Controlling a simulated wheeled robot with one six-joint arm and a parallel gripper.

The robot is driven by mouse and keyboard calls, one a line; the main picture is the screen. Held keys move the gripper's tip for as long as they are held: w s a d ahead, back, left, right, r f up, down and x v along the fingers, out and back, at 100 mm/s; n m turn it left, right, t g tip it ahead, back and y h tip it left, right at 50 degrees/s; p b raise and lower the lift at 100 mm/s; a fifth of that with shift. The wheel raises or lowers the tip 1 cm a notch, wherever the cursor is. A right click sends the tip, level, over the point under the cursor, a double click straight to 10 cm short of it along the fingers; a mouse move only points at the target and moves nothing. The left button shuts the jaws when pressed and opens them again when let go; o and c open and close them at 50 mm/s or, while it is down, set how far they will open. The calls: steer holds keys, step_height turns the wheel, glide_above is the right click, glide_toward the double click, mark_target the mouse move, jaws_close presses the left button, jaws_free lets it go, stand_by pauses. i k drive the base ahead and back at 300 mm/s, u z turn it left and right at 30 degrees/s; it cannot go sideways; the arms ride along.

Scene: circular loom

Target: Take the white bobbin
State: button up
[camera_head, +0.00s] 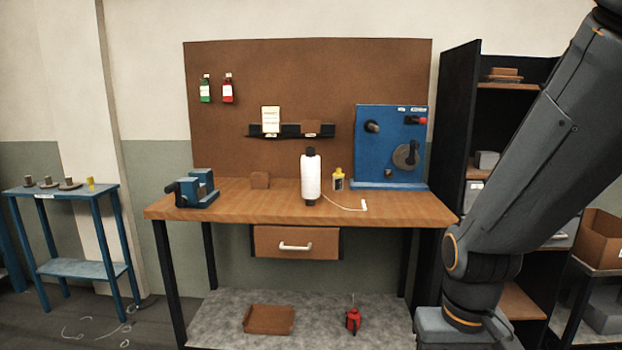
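The white bobbin (311,178) stands upright on the wooden workbench (240,205), near its middle front. It is a white cylinder with a dark cap on top and a dark base. A white thread (343,205) runs from it to the right across the bench top and ends at a small white piece (364,205). My arm rises at the right side of the picture, well apart from the bobbin. My gripper is outside the frame.
A small yellow-labelled bottle (338,180) stands close to the bobbin's right. A blue panel (390,145) stands at the bench's right rear. The front left bench top is clear.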

mark_target(310, 162)
steer(key=u, duration=0.4)
steer(key=k, duration=0.5)
steer(key=u, duration=0.95)
steer(key=k, duration=0.85)
steer(key=u, duration=0.55)
steer(key=i, duration=1.7)
steer(key=z, duration=0.7)
steer(key=i, duration=1.75)
steer(key=z, duration=1.85)
steer(key=i, duration=0.95)
steer(key=z, duration=1)
